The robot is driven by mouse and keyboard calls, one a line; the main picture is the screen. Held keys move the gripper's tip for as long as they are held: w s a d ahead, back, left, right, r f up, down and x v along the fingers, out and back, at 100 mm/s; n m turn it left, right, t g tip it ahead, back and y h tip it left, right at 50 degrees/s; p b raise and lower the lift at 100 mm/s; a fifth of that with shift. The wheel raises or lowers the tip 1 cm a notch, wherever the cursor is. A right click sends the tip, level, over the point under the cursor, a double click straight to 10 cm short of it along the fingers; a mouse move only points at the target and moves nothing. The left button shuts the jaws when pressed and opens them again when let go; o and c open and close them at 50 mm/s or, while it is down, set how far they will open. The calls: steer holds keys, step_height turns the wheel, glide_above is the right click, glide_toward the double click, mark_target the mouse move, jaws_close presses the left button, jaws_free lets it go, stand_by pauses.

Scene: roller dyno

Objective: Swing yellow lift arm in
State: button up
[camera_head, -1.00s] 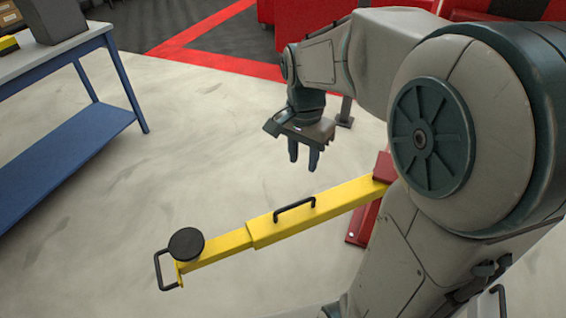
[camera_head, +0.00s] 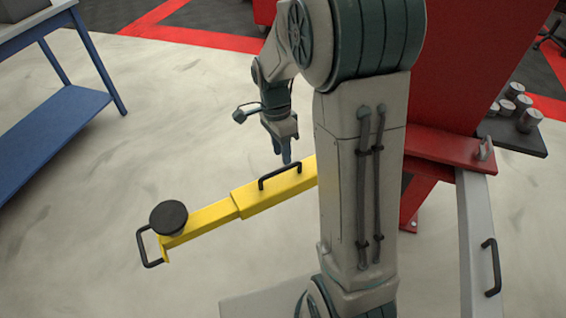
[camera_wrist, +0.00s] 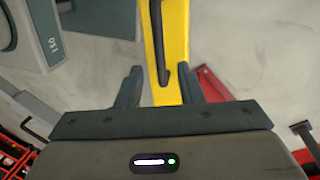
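The yellow lift arm (camera_head: 215,214) sticks out to the left from the red lift post, with a round black pad (camera_head: 168,217) and a black end handle (camera_head: 147,247) at its outer end. A black grab handle (camera_head: 279,175) stands on its top. My gripper (camera_head: 284,158) points down just behind that handle in the head view. In the wrist view my gripper (camera_wrist: 165,85) is open, its fingers apart on either side of the yellow arm (camera_wrist: 177,30) and its handle (camera_wrist: 157,50). Nothing is visibly held. The lift arm's inner end is hidden behind my arm.
A blue workbench (camera_head: 50,125) stands at the left. The red lift post (camera_head: 440,150) and a grey lift arm (camera_head: 475,240) with a handle are at the right. A dark tray (camera_head: 512,134) holds several metal cylinders. The pale floor left of the yellow arm is clear.

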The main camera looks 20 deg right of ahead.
mark_target(284, 168)
steer(key=shift+s+f, duration=0.2)
steer(key=shift+f, duration=0.8)
steer(key=shift+s+f, duration=0.2)
steer(key=shift+f, duration=0.8)
jaws_close()
